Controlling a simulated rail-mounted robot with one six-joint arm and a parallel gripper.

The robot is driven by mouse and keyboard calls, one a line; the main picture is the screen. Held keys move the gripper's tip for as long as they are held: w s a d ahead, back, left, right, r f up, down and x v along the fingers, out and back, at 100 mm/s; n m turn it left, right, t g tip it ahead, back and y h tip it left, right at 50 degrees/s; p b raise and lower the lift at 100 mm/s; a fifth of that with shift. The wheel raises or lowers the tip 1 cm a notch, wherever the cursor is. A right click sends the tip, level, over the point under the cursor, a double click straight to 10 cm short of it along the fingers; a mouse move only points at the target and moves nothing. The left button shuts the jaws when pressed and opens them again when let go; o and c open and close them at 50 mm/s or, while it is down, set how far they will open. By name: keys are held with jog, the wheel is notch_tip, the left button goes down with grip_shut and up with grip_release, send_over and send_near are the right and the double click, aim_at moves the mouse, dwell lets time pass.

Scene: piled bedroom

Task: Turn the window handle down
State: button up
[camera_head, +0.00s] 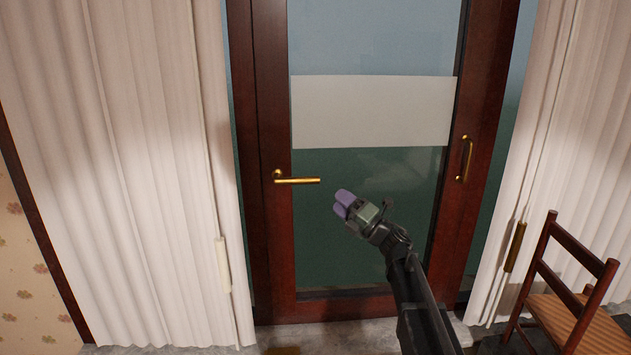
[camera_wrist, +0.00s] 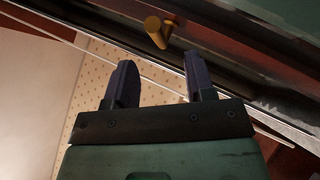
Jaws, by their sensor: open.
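The brass window handle (camera_head: 297,180) is a lever on the left stile of the dark red-brown glazed frame (camera_head: 273,230). It lies about level, its free end pointing right. My gripper (camera_head: 341,200), with purple fingers, is just right of and a little below the handle's free end in the head view. In the wrist view my gripper (camera_wrist: 160,75) is open with nothing between its fingers. The handle (camera_wrist: 158,32) shows there end-on, beyond the fingertips and roughly in line with the gap. The fingers look apart from the handle.
A second, upright brass pull (camera_head: 465,158) is on the right stile. White curtains hang at the left (camera_head: 120,150) and right (camera_head: 570,130). A wooden chair (camera_head: 565,290) with a woven seat stands at the lower right. The space before the glass is clear.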

aim_at(310, 180)
jog(key=shift+n+g+y, duration=0.4)
jog(key=shift+n, duration=0.1)
jog(key=p+x, duration=0.1)
jog(key=x, duration=0.2)
jog(key=p+x, duration=0.2)
jog(key=x, duration=0.2)
jog(key=p+x, duration=0.1)
jog(key=x, duration=0.2)
jog(key=shift+s+a+r, duration=0.25)
jog(key=shift+a+r, duration=0.05)
jog(key=shift+a, duration=0.1)
jog(key=shift+w+a, duration=0.1)
jog(key=shift+a, duration=0.1)
jog(key=shift+c, duration=0.5)
grip_shut()
